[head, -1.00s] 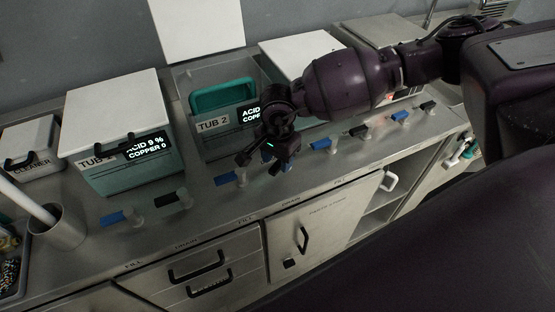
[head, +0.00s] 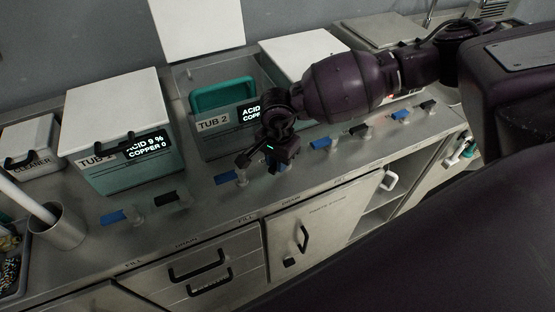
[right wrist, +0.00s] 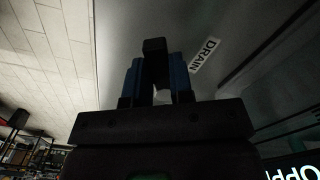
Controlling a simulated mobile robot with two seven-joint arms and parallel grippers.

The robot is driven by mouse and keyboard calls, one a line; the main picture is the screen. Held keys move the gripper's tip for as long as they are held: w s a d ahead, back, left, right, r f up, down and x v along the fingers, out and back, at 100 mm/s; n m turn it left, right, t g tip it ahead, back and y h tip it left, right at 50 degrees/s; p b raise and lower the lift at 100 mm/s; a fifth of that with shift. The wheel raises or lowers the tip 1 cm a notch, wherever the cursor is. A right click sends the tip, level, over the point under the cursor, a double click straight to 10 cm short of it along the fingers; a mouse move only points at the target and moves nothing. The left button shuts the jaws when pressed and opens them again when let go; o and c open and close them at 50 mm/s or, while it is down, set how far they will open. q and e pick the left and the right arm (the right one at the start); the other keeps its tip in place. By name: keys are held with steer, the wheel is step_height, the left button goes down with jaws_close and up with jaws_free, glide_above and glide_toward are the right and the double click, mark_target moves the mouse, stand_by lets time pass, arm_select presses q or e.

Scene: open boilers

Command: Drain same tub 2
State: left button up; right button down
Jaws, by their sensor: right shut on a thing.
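Tub 2 (head: 213,140) is a clear tank with its white lid raised and a teal basket (head: 222,95) in it. Its display, starting "ACID" and "COPP", is partly covered by my right arm. My right gripper (head: 279,166) is at the counter edge in front of tub 2. In the right wrist view the gripper (right wrist: 158,78) has blue fingers shut on a black valve handle (right wrist: 155,48), beside a "DRAIN" label (right wrist: 204,55). The gripper hides this handle in the head view. Tub 2's blue fill handle (head: 225,178) is just left. My left gripper is out of view.
Tub 1 (head: 130,175), lid closed, reads acid 9 %, copper 0. Its blue (head: 112,217) and black (head: 167,197) handles stand in front. More handles, such as a blue one (head: 321,143), line the counter right. A metal cup (head: 57,228) stands lower left.

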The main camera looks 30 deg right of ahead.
steer(key=shift+w, duration=0.1)
steer(key=m+b, duration=0.1)
steer(key=w+m, duration=0.1)
steer(key=m, duration=0.1)
steer(key=shift+a+f+b, duration=0.1)
steer(key=shift+a+b, duration=0.1)
steer(key=shift+b, duration=0.15)
steer(key=shift+w+m+b, duration=0.2)
steer(key=shift+m, duration=0.5)
steer(key=shift+w+m+b, duration=0.2)
steer(key=shift+m, duration=0.5)
steer(key=c, duration=1)
jaws_free()
